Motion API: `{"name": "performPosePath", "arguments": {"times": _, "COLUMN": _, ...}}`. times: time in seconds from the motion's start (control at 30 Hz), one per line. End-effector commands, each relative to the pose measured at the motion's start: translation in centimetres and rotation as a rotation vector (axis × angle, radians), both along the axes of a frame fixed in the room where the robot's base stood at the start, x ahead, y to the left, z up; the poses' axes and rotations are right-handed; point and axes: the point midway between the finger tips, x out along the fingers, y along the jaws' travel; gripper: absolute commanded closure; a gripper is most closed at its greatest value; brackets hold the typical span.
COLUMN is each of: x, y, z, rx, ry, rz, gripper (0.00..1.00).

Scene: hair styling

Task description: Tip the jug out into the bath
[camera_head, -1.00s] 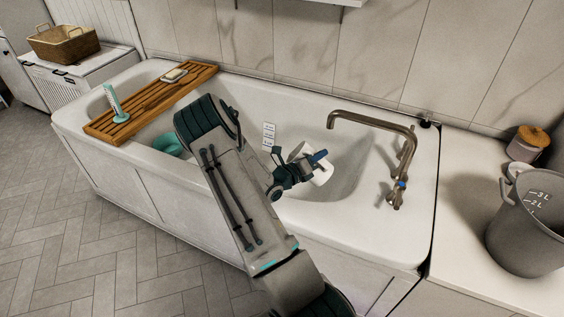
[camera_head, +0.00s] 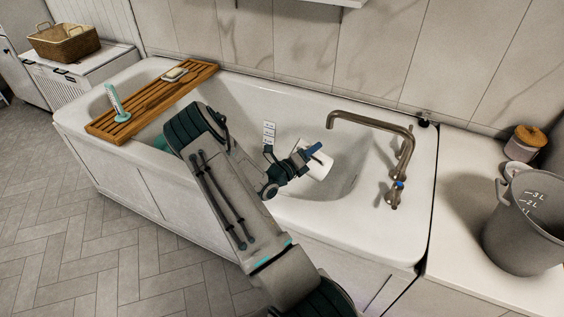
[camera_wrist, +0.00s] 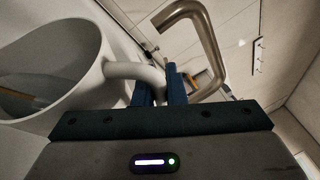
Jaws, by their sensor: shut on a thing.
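The white jug (camera_head: 320,166) is over the right part of the white bath (camera_head: 262,88), tilted in the head view. My gripper (camera_head: 313,151) is shut on its handle. In the wrist view the jug (camera_wrist: 52,72) fills the left side, its round mouth showing. Its handle (camera_wrist: 135,72) runs between the two blue fingers of my gripper (camera_wrist: 160,85). The inside of the jug shows a greyish surface with a small brownish patch; I cannot tell whether it holds water. The bath floor below is partly hidden by my arm.
A bronze tap (camera_head: 372,122) arches over the bath's right end, close to the jug. A wooden bath tray (camera_head: 150,103) with a soap dish (camera_head: 174,74) and a thermometer (camera_head: 117,102) spans the left end. A grey bucket (camera_head: 525,228) stands on the right counter.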

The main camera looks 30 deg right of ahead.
Motion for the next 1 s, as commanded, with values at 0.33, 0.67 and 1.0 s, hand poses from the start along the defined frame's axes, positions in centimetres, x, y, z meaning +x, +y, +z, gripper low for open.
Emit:
{"name": "performPosePath", "arguments": {"times": 0.33, "x": 0.2, "y": 0.1, "z": 0.2, "rx": -0.008, "ry": 0.008, "rz": 0.001, "gripper": 1.0}}
{"name": "performPosePath", "arguments": {"times": 0.67, "x": 2.0, "y": 1.4, "z": 1.6, "rx": -0.088, "ry": 0.124, "rz": 0.002, "gripper": 1.0}}
{"name": "performPosePath", "arguments": {"times": 1.0, "x": 2.5, "y": 1.7, "z": 1.8, "rx": -0.115, "ry": 0.164, "rz": 0.0, "gripper": 1.0}}
